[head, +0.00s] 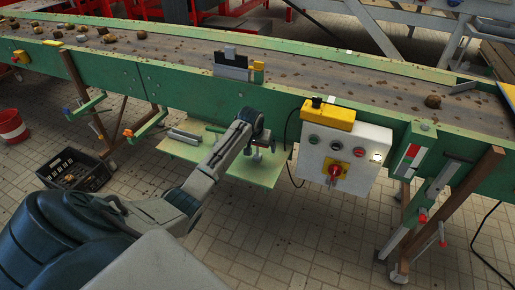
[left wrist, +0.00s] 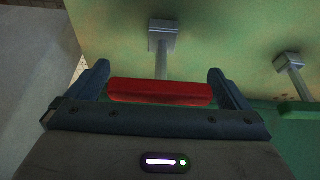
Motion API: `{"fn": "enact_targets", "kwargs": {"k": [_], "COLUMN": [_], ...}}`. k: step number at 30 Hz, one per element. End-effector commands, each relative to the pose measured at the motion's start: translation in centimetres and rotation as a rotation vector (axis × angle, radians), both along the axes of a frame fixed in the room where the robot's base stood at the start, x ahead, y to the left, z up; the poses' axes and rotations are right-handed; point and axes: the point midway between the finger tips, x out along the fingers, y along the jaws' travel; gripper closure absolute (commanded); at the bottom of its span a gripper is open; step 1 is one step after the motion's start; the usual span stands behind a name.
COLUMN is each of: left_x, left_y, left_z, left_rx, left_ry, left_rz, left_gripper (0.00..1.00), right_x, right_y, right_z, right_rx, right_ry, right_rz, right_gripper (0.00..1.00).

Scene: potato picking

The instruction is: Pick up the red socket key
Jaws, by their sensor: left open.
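The red socket key (left wrist: 160,92) shows in the left wrist view as a red bar handle with a grey shaft running to a square grey end on the pale green surface. My left gripper (left wrist: 158,74) is open, with one finger on each side of the red handle. The handle lies between the fingers, with a small gap visible at each end. In the head view my left gripper (head: 257,146) is over the pale green shelf (head: 240,176) at the conveyor's side and largely hides the key. My right gripper is not in view.
A second grey tool (left wrist: 290,64) stands to the right in the left wrist view. The green conveyor (head: 120,80) runs behind the shelf. A white control box (head: 345,152) with a yellow top is just right of it. A black crate (head: 74,170) and red bucket (head: 12,126) are on the floor.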

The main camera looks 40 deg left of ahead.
Motion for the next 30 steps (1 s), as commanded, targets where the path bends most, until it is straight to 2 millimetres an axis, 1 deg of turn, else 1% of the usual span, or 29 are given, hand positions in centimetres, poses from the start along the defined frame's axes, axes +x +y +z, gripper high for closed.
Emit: {"fn": "enact_targets", "kwargs": {"k": [6,7,11,12,13,14,23,26,29,30], "left_x": [0.0,0.0,0.0,0.0,0.0,0.0,0.1,0.1,0.1,0.1], "left_y": [0.0,0.0,0.0,0.0,0.0,0.0,0.1,0.1,0.1,0.1], "left_z": [-0.1,-0.1,-0.1,-0.1,-0.1,-0.1,0.1,0.7,1.9,2.5], "left_rx": [0.0,0.0,0.0,0.0,0.0,0.001,0.001,0.002,0.003,0.002], "left_ry": [0.0,0.0,0.0,0.0,0.0,0.0,-0.001,-0.002,-0.002,-0.004], "left_rz": [0.0,0.0,0.0,0.0,0.0,0.0,0.0,0.0,0.001,0.0], "left_gripper": [0.0,0.02,0.28,0.35,0.41,0.43,0.43,0.43,0.43,0.43], "right_x": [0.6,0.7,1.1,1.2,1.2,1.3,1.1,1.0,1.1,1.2], "right_y": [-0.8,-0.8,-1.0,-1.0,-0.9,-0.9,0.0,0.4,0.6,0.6], "right_z": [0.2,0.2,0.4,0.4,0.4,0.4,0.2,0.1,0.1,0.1], "right_rx": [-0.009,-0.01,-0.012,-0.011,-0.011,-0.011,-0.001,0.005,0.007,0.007], "right_ry": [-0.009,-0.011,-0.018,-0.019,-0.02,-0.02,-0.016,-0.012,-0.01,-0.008], "right_rz": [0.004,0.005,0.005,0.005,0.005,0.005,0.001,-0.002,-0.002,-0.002], "right_gripper": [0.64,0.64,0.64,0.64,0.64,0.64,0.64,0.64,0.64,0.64]}}
